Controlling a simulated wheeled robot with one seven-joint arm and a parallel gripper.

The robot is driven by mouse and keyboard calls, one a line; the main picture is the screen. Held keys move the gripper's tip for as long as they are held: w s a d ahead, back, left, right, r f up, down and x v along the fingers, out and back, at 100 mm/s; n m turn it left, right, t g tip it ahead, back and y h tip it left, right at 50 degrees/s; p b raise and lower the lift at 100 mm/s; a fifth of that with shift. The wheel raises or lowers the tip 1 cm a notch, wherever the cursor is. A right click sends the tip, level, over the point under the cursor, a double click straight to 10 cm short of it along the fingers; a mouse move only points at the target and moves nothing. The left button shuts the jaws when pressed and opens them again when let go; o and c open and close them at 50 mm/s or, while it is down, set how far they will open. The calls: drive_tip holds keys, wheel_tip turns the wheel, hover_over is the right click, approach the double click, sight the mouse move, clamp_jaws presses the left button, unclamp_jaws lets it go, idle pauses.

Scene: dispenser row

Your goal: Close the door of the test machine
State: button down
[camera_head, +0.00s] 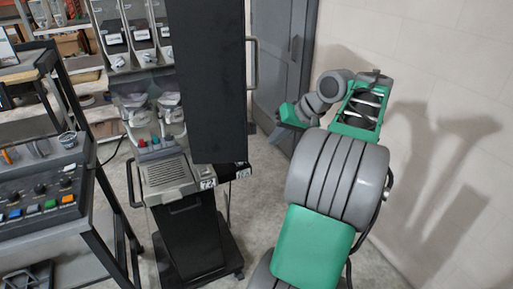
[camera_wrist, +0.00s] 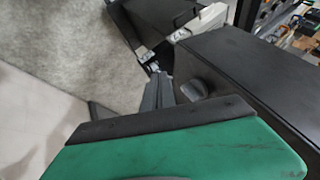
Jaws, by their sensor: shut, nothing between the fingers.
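The test machine is a grey and black dispenser (camera_head: 160,170) on a dark stand, left of centre in the head view. Its door is a tall dark panel (camera_head: 205,85) standing open, swung out in front of the machine's right part, with a bar handle (camera_head: 252,65) on its right edge. My gripper (camera_head: 279,131) is right of the door's lower part and appears apart from it. In the wrist view, the grey fingers (camera_wrist: 160,92) are together and empty, beside a large dark panel (camera_wrist: 255,75) that looks like the door. The machine's labelled tray (camera_wrist: 190,25) shows beyond.
A black-framed bench with a button panel (camera_head: 40,195) stands at the left, before shelves. A grey cabinet door (camera_head: 275,50) is behind, and a pale wall (camera_head: 440,60) is close on my arm's right. Concrete floor (camera_head: 245,215) is clear between machine and arm.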

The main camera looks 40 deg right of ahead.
drive_tip(key=w+a+f, duration=0.2)
drive_tip(key=w+a, duration=0.1)
drive_tip(key=w, duration=0.1)
drive_tip(key=shift+w+a+f, duration=0.2)
drive_tip(key=shift+a+f, duration=0.1)
drive_tip(key=shift+a, duration=0.1)
